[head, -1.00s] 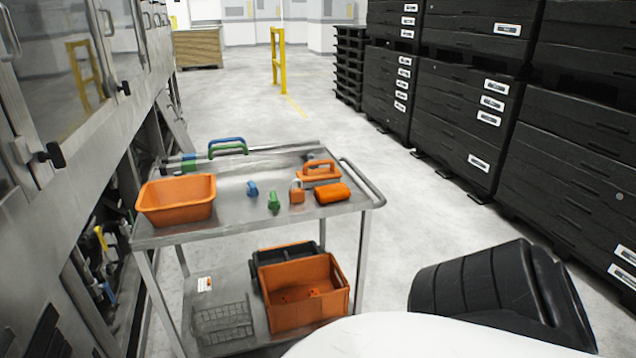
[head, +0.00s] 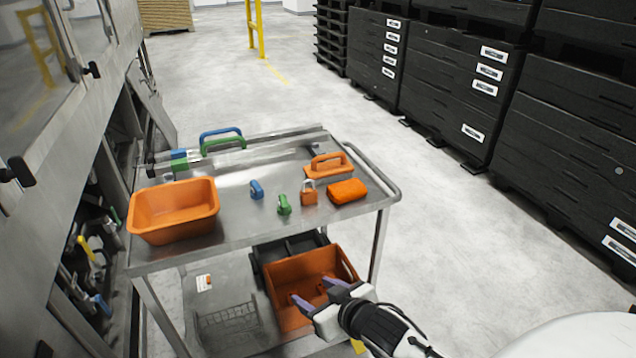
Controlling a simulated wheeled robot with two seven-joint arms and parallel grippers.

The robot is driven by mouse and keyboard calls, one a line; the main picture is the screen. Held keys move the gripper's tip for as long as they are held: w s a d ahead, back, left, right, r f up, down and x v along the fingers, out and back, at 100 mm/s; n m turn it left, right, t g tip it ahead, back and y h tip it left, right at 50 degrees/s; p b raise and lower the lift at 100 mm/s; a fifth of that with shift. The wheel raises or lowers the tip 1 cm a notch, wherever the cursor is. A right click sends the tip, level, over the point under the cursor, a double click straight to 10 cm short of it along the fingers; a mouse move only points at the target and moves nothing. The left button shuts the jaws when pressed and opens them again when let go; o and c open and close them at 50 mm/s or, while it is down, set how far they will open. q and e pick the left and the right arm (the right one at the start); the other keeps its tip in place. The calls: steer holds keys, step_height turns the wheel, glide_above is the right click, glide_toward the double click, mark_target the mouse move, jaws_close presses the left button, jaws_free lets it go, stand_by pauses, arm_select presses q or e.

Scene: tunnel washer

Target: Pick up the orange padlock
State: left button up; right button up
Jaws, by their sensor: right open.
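The orange padlock (head: 309,194) stands on the top shelf of the metal cart (head: 240,222), its pale shackle upward. It sits between a green padlock-like item (head: 284,205) on its left and an orange block (head: 347,191) on its right. My right gripper (head: 313,295) comes in from the lower right, with its purple fingers apart and nothing between them. In the picture it is below the padlock, over the orange crate on the lower shelf, well apart from the padlock. My left gripper is out of view.
An orange tub (head: 173,208) stands at the cart's left end. A small blue item (head: 257,189), an orange-handled tool (head: 328,166) and blue and green handles (head: 222,140) share the top. An orange crate (head: 283,271) is below. Black stacked containers (head: 450,85) line the right; floor between is clear.

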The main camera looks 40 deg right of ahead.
steer(key=w+d+r+m+t+h+p, duration=0.1)
steer(key=w+d+r, duration=0.3)
steer(key=r, duration=0.3)
steer(key=w+d+r+m+t+h+p, duration=0.1)
steer(key=w+d+r+h, duration=0.1)
steer(key=w+d+r, duration=0.3)
glide_toward(310, 196)
steer(key=shift+w+d+f+m+b, duration=0.15)
steer(key=shift+w+d+f+m, duration=0.05)
steer(key=shift+w, duration=0.4)
steer(key=shift+w+d+f+m+b, duration=0.15)
steer(key=shift+w+d+m, duration=0.05)
steer(key=shift+w, duration=0.45)
steer(key=shift+f+x, duration=0.2)
steer(key=shift+x, duration=2.9)
steer(key=shift+s+a, duration=0.1)
steer(key=shift+c, duration=0.2)
steer(key=c, duration=1.1)
steer(key=shift+c, duration=0.2)
steer(key=shift+r, duration=0.1)
